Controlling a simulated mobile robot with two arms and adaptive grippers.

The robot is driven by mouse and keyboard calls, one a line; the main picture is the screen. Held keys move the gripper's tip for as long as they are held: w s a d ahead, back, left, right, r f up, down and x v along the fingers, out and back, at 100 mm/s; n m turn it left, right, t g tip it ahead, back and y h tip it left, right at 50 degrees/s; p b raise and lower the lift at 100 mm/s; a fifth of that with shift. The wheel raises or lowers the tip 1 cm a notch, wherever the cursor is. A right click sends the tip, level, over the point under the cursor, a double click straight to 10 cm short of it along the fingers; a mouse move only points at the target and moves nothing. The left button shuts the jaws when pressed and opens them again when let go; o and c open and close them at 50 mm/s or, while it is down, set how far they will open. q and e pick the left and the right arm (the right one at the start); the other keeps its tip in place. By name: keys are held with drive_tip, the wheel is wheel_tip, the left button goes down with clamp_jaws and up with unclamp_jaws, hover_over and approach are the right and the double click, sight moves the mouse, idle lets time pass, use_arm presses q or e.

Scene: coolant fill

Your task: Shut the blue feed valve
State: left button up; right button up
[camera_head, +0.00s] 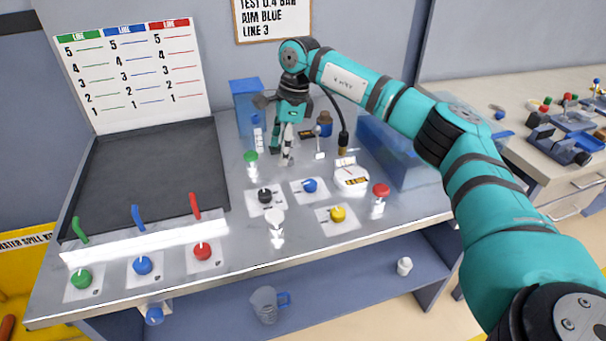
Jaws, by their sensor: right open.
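Several blue knobs show, and I cannot tell which one is the blue feed valve. One blue knob (142,265) is on a white plate at the front left, between a green knob (80,279) and a red knob (202,251). Another blue knob (310,186) is on a plate mid-bench. A third blue knob (155,315) is below the front edge. My right gripper (281,157) points down over the back middle of the bench, open and apart from these knobs. No object shows between its fingers. My left gripper is not in view.
Green, blue (138,217) and red tubes rise behind the front-left knobs. Black (265,196), yellow (338,214) and red (380,190) knobs, a white gauge (351,174) and a blue bin (400,155) crowd the bench. A jug (265,303) stands on the lower shelf.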

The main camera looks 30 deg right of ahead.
wheel_tip(320, 180, up, 4)
drive_tip(key=f+h, duration=0.1)
drive_tip(key=h, duration=0.1)
hover_over(310, 182)
drive_tip(key=shift+m+g, duration=0.4)
wheel_tip(310, 182, down, 17)
drive_tip(key=p, duration=0.2)
drive_tip(key=shift+s+r+p, duration=0.1)
drive_tip(key=shift+r+p, duration=0.1)
drive_tip(key=shift+p, duration=0.15)
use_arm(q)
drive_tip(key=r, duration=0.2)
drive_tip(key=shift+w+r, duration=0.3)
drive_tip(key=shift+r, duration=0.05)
use_arm(e)
drive_tip(key=c, duration=1.1)
